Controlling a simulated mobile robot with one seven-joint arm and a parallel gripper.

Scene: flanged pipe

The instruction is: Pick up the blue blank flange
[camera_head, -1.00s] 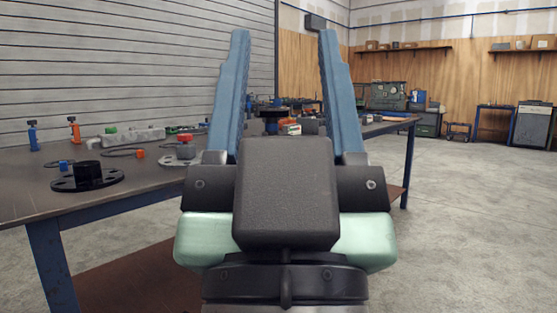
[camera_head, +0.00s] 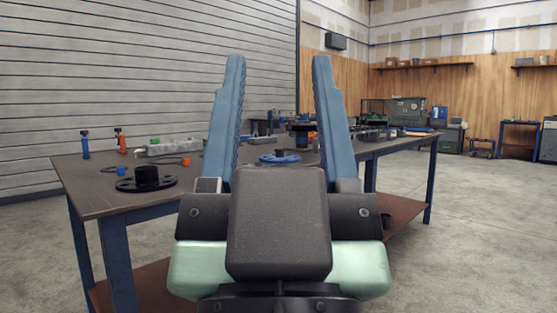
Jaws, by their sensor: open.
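A blue disc with a dark raised centre, which looks like the blue blank flange (camera_head: 270,159), lies flat on the table (camera_head: 90,200). In the picture it shows between the two blue fingers of my gripper (camera_head: 279,62). My gripper is open, points away over the table and holds nothing. The flange appears beyond my gripper, with no visible contact. The dark gripper body covers the table area just below the flange in the picture.
A black flange (camera_head: 146,181) with a raised neck lies near the table's left end. Blue (camera_head: 85,144) and orange (camera_head: 120,141) upright tools stand behind it. A grey part (camera_head: 172,147) lies nearby. Several dark parts crowd the table's far end.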

